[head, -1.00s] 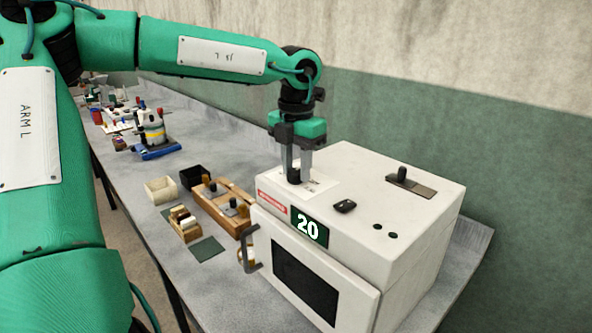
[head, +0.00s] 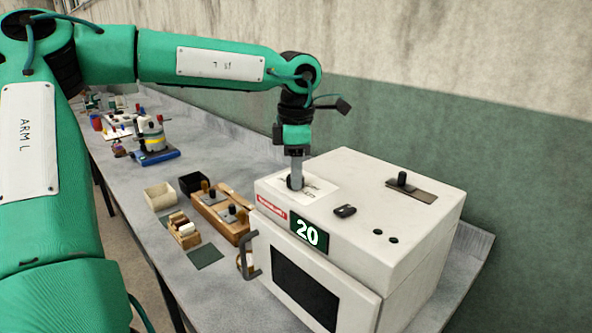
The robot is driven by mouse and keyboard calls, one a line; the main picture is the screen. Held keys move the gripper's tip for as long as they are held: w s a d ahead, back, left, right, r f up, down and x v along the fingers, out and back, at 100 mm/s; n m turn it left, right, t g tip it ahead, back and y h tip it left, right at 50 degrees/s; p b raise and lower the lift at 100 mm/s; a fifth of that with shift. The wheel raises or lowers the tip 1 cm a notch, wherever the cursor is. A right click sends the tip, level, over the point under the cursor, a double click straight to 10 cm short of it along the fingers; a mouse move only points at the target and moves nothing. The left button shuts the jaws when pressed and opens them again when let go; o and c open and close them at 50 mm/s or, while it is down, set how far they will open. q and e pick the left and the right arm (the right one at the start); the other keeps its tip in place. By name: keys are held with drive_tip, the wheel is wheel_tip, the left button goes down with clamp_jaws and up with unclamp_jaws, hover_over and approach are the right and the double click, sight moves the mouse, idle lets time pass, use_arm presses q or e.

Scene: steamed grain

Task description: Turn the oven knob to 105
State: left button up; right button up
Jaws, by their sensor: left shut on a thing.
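The white oven (head: 398,233) stands on the grey bench at the right, with its door shut. Its small display (head: 306,231) reads 20. The dark oven knob (head: 292,184) sits on a white dial plate (head: 316,191) on top, at the oven's left end. My left gripper (head: 296,182) points straight down over the plate and is shut on the knob. The fingers hide most of the knob, and the dial marks are too small to read. My right gripper is not in view.
A dark slider on a metal plate (head: 425,192) and a small black part (head: 345,211) are on the oven top. A wooden block with pegs (head: 222,213), an open cream box (head: 159,196) and a black box (head: 192,183) stand left of the oven.

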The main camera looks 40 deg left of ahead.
use_arm(q)
drive_tip(key=shift+m, duration=0.5)
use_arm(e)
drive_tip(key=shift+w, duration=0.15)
use_arm(q)
drive_tip(key=o, duration=1)
drive_tip(key=shift+c, duration=0.2)
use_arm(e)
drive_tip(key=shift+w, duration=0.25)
use_arm(q)
drive_tip(key=shift+r, duration=0.1)
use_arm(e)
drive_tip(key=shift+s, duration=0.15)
